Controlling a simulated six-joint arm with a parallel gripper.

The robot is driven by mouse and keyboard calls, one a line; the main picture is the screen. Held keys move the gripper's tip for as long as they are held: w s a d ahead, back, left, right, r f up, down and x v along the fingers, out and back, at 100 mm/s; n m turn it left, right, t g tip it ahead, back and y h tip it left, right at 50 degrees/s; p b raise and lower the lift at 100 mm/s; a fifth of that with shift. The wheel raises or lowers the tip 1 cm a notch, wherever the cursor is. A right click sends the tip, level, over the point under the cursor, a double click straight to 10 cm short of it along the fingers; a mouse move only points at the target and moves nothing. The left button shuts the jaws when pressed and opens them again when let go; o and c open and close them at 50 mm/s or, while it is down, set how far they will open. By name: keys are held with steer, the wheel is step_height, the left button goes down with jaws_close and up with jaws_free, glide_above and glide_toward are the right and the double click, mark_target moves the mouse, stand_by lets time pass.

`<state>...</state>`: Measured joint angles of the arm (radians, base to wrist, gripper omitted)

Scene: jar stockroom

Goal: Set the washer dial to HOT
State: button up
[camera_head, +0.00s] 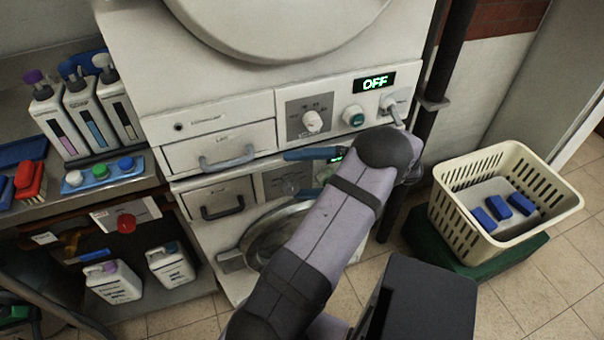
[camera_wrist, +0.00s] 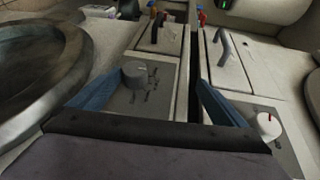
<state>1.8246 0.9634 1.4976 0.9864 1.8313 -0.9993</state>
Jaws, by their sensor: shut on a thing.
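The lower machine carries a grey dial (camera_wrist: 135,75) on a dark panel (camera_wrist: 150,100) with small markings too blurred to read. In the head view the panel (camera_head: 272,182) is partly behind my gripper. My gripper (camera_head: 305,174) is at this panel, its blue fingers (camera_wrist: 160,85) on either side of the grey dial. It is shut on the dial, though the wrist view shows one finger close to it and a gap towards the other. The upper machine has a white dial (camera_head: 312,121), red-marked in the wrist view (camera_wrist: 268,125), and a display (camera_head: 375,82) reading OFF.
Drawer handles (camera_head: 227,158) and (camera_head: 222,208) stick out left of the panels. A round door (camera_head: 262,240) lies below, partly behind my arm. A cream basket (camera_head: 450,205) with blue blocks stands right. Bottles (camera_head: 75,118) and a shelf fill the left.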

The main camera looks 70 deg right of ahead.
steer(key=shift+o, duration=0.2)
steer(key=shift+s+d+r, duration=0.2)
steer(key=shift+s+r, duration=0.1)
steer(key=shift+r, duration=0.15)
steer(key=shift+s+d+r, duration=0.15)
steer(key=shift+s+r, duration=0.15)
steer(key=shift+r, duration=0.15)
steer(key=shift+s+r, duration=0.1)
steer(key=shift+s, duration=0.2)
steer(key=c, duration=0.4)
steer(key=shift+s+a+r, duration=0.1)
steer(key=shift+s+r, duration=0.05)
steer(key=shift+r, duration=0.05)
steer(key=c, duration=0.4)
steer(key=shift+o, duration=0.2)
steer(key=shift+s+d+r+p, duration=0.25)
steer(key=shift+s+r, duration=0.2)
steer(key=shift+s, duration=0.3)
steer(key=shift+s+d+r+p, duration=0.2)
steer(key=shift+s+r+p, duration=0.15)
steer(key=shift+s+r, duration=0.25)
steer(key=shift+s+d+r+p, duration=0.2)
steer(key=shift+s+r+p, duration=0.15)
steer(key=shift+s, duration=0.5)
